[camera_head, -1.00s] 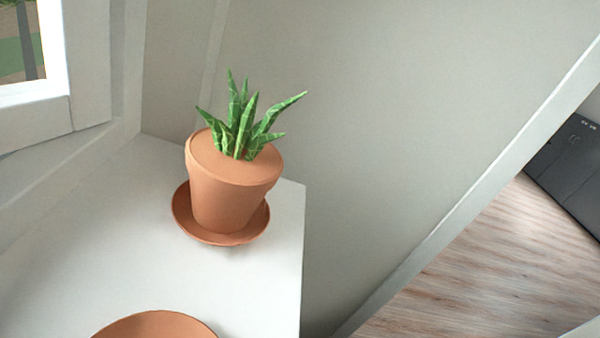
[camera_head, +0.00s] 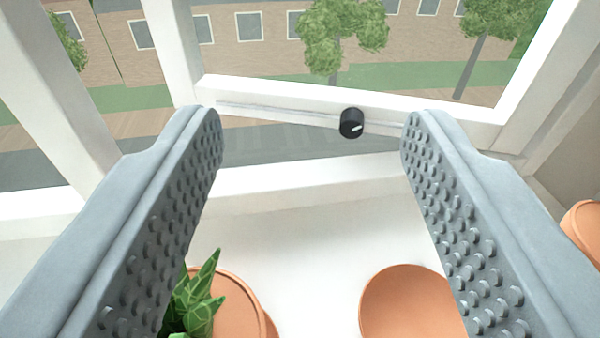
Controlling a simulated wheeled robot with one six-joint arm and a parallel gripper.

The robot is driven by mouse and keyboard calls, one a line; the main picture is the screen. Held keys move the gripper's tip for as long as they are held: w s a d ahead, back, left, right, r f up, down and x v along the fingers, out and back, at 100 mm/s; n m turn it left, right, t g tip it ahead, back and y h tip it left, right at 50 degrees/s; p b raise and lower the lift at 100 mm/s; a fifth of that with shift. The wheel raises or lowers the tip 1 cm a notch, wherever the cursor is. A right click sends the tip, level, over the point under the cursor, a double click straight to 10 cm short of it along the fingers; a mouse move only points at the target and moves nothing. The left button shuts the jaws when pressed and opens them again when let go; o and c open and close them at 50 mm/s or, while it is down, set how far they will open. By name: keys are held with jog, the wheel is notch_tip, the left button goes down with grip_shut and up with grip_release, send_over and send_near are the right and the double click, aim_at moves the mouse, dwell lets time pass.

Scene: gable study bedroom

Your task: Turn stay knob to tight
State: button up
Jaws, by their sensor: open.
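The stay knob (camera_head: 351,123) is a small black round knob with a white pointer line on its face. It sits on a thin pale stay bar (camera_head: 275,112) along the bottom rail of the window sash. The pointer slants up toward the right; I see no tight mark. My gripper (camera_head: 312,125) is open, with its two grey studded fingers on either side of the knob in the picture. The knob appears beyond the fingertips and nearer the right one. Nothing is between the fingers in contact with them.
On the white sill (camera_head: 310,250) below stand a potted green plant (camera_head: 200,300), partly behind the left finger, and a terracotta saucer (camera_head: 405,305). Another terracotta pot (camera_head: 585,228) is at the right edge. The window frame (camera_head: 270,185) runs below the knob.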

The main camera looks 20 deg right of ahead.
jog(key=n+g+h, duration=0.2)
jog(key=g+h, duration=0.1)
jog(key=g, duration=0.2)
send_near(350, 128)
jog(key=x, duration=0.9)
jog(key=shift+w+d+f, duration=0.1)
jog(key=shift+w+d, duration=0.15)
jog(key=shift+w, duration=0.05)
jog(key=c, duration=1)
jog(key=shift+o, duration=0.2)
